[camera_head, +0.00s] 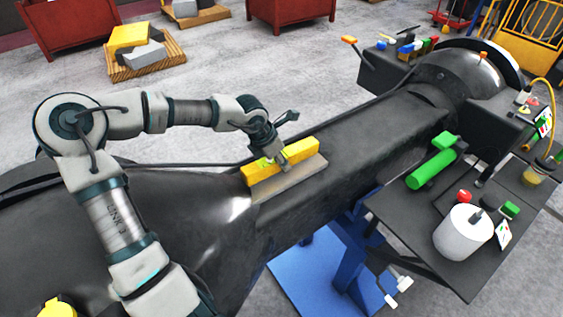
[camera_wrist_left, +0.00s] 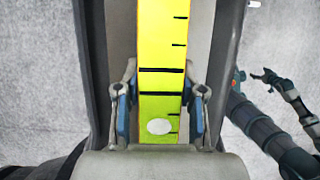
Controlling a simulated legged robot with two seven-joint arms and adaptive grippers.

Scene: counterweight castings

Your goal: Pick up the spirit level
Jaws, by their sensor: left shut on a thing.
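The spirit level is a long yellow bar (camera_head: 297,155) lying along a grey block (camera_head: 290,178) on top of the dark casting. In the left wrist view the level (camera_wrist_left: 163,50) runs up the picture, yellow-green with black marks and a pale oval spot. My left gripper (camera_head: 268,158) comes down on it from above, near its left part. Its two blue-padded fingers (camera_wrist_left: 160,115) are shut on the level's sides. I cannot see a gap between level and block. My right gripper (camera_wrist_left: 262,76) shows small in the left wrist view; its finger state is unclear.
The dark casting (camera_head: 370,125) stretches to the back right over a blue stand (camera_head: 345,265). A dark side table (camera_head: 425,235) carries a white cylinder (camera_head: 463,233) and a green cylinder (camera_head: 432,169). A pallet with blocks (camera_head: 150,67) and red bins (camera_head: 290,10) stand on the floor behind.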

